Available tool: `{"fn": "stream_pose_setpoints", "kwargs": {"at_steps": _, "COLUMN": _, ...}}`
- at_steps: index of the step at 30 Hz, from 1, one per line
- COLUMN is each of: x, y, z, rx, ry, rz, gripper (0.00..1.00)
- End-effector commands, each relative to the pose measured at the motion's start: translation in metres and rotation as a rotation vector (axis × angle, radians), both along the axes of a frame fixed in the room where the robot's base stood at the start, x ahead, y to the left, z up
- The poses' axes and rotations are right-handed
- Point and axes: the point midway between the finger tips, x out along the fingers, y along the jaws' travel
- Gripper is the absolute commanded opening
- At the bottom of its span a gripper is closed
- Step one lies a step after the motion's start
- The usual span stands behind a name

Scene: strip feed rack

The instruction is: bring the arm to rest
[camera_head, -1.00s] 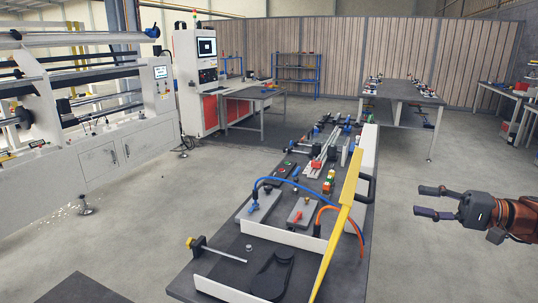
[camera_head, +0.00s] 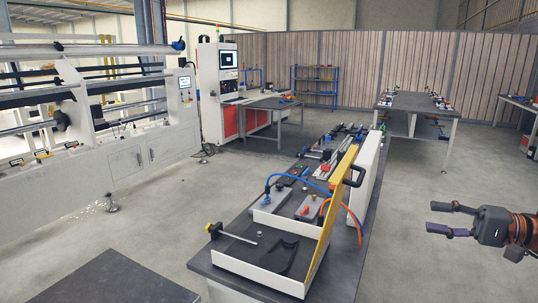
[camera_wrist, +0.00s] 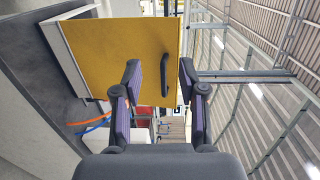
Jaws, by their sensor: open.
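My gripper (camera_head: 452,219) is at the right of the head view, pointing left, with its two fingers apart and nothing between them. It hangs to the right of the bench and is clear of it. In the wrist view the two fingers (camera_wrist: 160,85) are also spread and empty. Beyond them is a yellow panel (camera_wrist: 110,62) with a black handle (camera_wrist: 166,75). In the head view the same yellow panel (camera_head: 335,212) stands on the bench's right side, apart from my gripper.
The dark bench (camera_head: 330,280) holds a white-walled fixture, a yellow-knobbed rod (camera_head: 232,234) and blue and orange hoses (camera_head: 355,224). A grey table (camera_head: 105,281) is at the front left. A large white machine (camera_head: 150,145) stands at left. Floor right of the bench is open.

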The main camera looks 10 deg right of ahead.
Motion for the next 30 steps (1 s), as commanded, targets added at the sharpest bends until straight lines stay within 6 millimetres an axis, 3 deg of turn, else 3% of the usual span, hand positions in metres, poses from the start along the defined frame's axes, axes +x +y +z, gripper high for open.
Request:
{"fn": "stream_pose_setpoints", "kwargs": {"at_steps": 11, "x": 0.014, "y": 0.090, "z": 0.004, "rx": -0.100, "ry": 0.088, "rz": 0.171, "gripper": 0.41}}
{"fn": "stream_pose_setpoints", "kwargs": {"at_steps": 17, "x": 0.009, "y": 0.170, "z": -0.004, "rx": -0.223, "ry": 0.173, "rz": 0.315, "gripper": 0.41}}
{"fn": "stream_pose_setpoints", "kwargs": {"at_steps": 21, "x": -0.011, "y": 0.236, "z": -0.021, "rx": -0.366, "ry": 0.254, "rz": 0.429, "gripper": 0.41}}
{"fn": "stream_pose_setpoints", "kwargs": {"at_steps": 24, "x": -0.033, "y": 0.273, "z": -0.038, "rx": -0.481, "ry": 0.311, "rz": 0.497, "gripper": 0.41}}
{"fn": "stream_pose_setpoints", "kwargs": {"at_steps": 30, "x": -0.085, "y": 0.319, "z": -0.079, "rx": -0.731, "ry": 0.405, "rz": 0.592, "gripper": 0.41}}
